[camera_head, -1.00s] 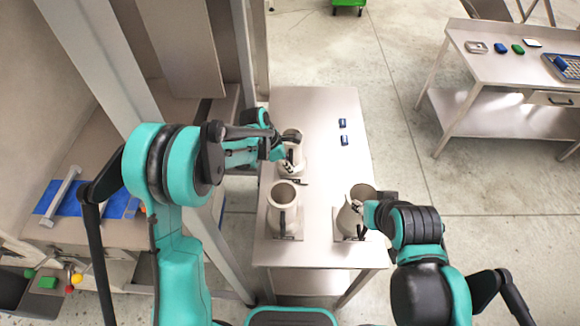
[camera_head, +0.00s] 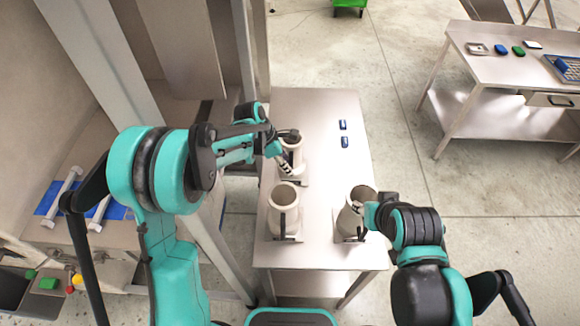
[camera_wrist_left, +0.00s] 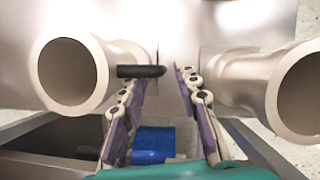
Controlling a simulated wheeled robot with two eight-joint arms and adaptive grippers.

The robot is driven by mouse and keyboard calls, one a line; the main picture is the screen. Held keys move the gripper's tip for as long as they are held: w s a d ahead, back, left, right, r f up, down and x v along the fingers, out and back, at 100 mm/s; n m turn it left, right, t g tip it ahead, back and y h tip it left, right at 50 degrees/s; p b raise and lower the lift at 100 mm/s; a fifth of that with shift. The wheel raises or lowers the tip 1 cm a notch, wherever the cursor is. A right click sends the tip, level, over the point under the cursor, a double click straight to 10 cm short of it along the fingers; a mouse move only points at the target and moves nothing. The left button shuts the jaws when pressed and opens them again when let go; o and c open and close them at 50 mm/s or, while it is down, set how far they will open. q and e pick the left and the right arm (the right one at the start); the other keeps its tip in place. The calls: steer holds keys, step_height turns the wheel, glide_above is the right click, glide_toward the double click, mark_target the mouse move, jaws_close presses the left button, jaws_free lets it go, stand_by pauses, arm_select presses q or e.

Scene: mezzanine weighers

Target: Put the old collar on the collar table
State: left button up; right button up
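Three pale metal cylindrical pieces with flanges, likely collars, stand on a steel table (camera_head: 315,250): a far one (camera_head: 294,158), a near-left one (camera_head: 285,205) and a right one (camera_head: 352,222). Which is the old collar, I cannot tell. My left gripper (camera_head: 286,164) is at the far piece, partly covering it. In the left wrist view its fingers (camera_wrist_left: 160,95) are apart, between two cylinders, with a black rod (camera_wrist_left: 142,71) from the left cylinder near them. My right gripper (camera_head: 360,208) is at the right piece's rim; its fingers are too small to judge.
Two small blue blocks (camera_head: 344,142) lie on the table's far right part. A second bench (camera_head: 490,75) with small items stands at the far right. A metal post (camera_head: 245,60) and cabinet border the table on the left. Open floor (camera_head: 400,170) lies to the right.

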arm_select(q)
steer(key=v, duration=0.9)
steer(key=shift+p, duration=0.4)
steer(key=shift+s, duration=0.1)
